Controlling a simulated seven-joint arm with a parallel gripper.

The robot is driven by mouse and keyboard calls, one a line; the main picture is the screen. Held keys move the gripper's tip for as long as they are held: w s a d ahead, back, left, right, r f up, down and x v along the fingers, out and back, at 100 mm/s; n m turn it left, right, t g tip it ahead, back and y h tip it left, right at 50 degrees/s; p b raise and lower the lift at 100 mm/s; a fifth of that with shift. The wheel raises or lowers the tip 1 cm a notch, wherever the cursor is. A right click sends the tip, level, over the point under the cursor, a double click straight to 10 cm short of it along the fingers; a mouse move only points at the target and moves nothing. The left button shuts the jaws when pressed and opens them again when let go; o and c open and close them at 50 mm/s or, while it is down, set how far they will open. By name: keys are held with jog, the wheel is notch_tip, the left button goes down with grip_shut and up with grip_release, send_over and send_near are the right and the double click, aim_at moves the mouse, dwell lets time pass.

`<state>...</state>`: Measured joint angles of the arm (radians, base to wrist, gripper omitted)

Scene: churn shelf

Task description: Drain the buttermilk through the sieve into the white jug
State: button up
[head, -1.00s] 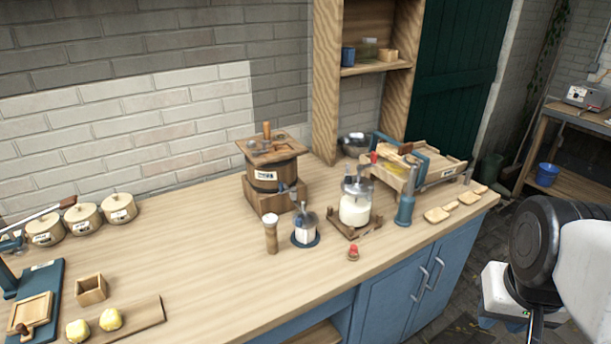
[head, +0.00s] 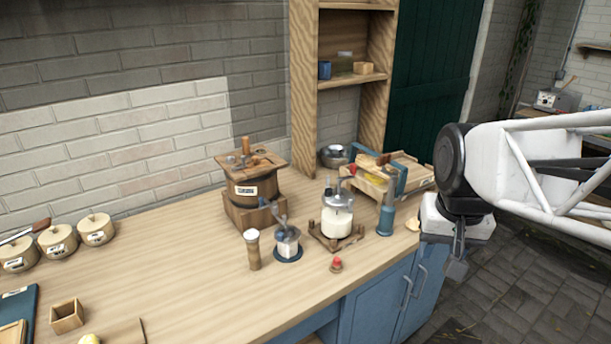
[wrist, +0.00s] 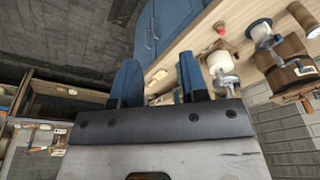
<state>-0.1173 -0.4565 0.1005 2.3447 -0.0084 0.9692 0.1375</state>
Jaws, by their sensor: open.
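A wooden barrel churn (head: 255,190) with a label stands on a wooden block on the bench, with a tap at its lower right front. The small white jug (head: 288,250) stands on a dark blue round base below the tap. A grey piece sits at the jug's top; I cannot tell for certain whether it is the sieve. My gripper (head: 458,266) hangs beyond the bench's right end, well away from the churn and jug. In the wrist view its two blue fingers (wrist: 160,82) are apart with nothing between them. The churn also shows there (wrist: 288,76).
A glass jar of white liquid (head: 337,222) in a wooden frame, a blue cylinder (head: 386,218), a wooden shaker (head: 253,252) and a red-topped piece (head: 336,265) stand near the jug. A wooden rack (head: 375,185) and metal bowl (head: 333,156) are behind. The bench's left middle is clear.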

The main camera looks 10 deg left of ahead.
jog(key=w+a+r, duration=0.2)
jog(key=w+a, duration=0.6)
jog(key=w, duration=0.2)
jog(key=g, duration=0.2)
send_over(261, 198)
notch_tip(261, 198, down, 9)
jog(key=shift+w+a+r, duration=0.1)
jog(key=shift+w+r, duration=0.05)
jog(key=shift+f, duration=3.95)
jog(key=shift+c, duration=0.4)
grip_shut()
